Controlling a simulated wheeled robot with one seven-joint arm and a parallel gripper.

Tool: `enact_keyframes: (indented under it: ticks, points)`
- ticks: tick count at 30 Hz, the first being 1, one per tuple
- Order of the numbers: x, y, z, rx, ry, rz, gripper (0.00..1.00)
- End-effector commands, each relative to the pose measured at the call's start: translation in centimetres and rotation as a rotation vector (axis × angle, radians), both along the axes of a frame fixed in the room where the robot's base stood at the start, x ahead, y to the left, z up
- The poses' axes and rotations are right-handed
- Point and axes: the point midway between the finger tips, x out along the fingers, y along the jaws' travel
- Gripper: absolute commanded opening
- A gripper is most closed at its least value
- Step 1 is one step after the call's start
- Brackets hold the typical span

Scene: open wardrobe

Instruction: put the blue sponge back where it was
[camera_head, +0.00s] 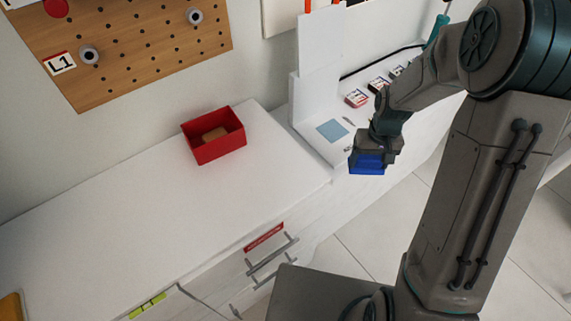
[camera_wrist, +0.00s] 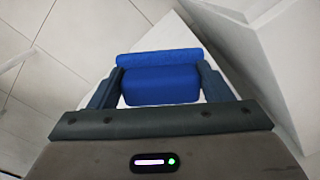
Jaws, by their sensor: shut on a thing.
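My gripper (camera_head: 371,150) is shut on the blue sponge (camera_head: 367,163) and holds it in the air, in front of the front edge of the white counter. In the wrist view the blue sponge (camera_wrist: 160,78) sits between the two fingers of my gripper (camera_wrist: 160,85). A flat light-blue square (camera_head: 332,130) lies on the white counter section behind and left of my gripper. The sponge is apart from the square and the counter.
A red box (camera_head: 214,136) with a brown item inside stands on the counter to the left. Several small items (camera_head: 357,98) lie behind the square. A white upright panel (camera_head: 318,75) stands left of it. Drawers with a handle (camera_head: 272,254) are below.

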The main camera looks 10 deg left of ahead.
Motion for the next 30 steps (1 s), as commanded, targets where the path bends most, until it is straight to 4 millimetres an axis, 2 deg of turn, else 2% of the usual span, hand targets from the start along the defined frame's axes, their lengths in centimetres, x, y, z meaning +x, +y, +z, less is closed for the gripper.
enact_keyframes:
  ticks: [1,6,9,13,16,20,30]
  points:
    - [-0.9,1.8,2.2,0.006,-0.009,0.078,0.51]
    - [-4.7,6.5,7.6,0.007,-0.013,0.338,0.51]
    - [-7.0,8.2,9.9,-0.002,-0.014,0.466,0.51]
    - [-9.2,9.6,11.9,-0.013,-0.013,0.584,0.51]
    - [-10.2,10.2,12.6,-0.020,-0.011,0.634,0.51]
    - [-10.4,11.1,12.4,-0.024,-0.008,0.661,0.51]
    - [-7.8,16.2,8.9,-0.022,-0.007,0.661,0.51]
